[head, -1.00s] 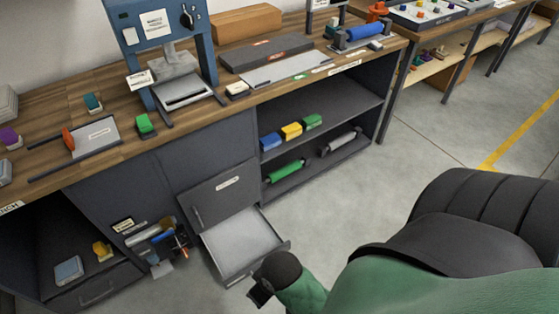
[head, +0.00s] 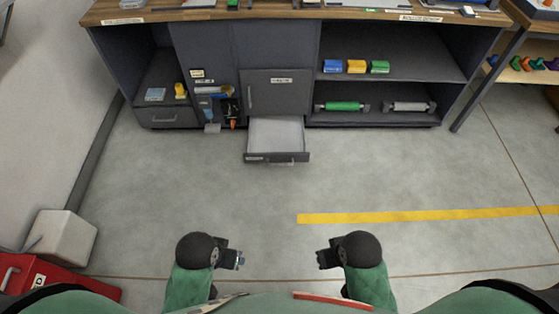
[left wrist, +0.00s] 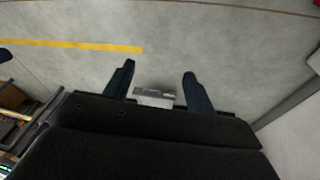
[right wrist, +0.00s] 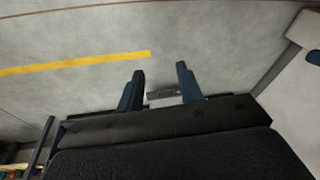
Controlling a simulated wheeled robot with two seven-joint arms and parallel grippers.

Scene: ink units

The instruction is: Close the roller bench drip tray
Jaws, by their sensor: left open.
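The drip tray (head: 276,134) is a light-floored, dark-sided drawer low in the dark bench cabinet (head: 275,38). In the head view it stands pulled out over the floor, with a handle and a small label on its front (head: 280,158). My left gripper (head: 241,262) and right gripper (head: 320,260) are both over the floor, well short of the tray and apart from it. In the left wrist view my left fingers (left wrist: 158,85) are spread with a gap. In the right wrist view my right fingers (right wrist: 160,85) are also apart. Neither holds anything that I can see.
A shut cabinet door (head: 275,92) is above the tray. Shelves right hold a green roller (head: 341,106) and a grey roller (head: 408,107). A red case (head: 50,285) and white block (head: 62,238) stand at the left. The floor (head: 280,195) before the tray is clear.

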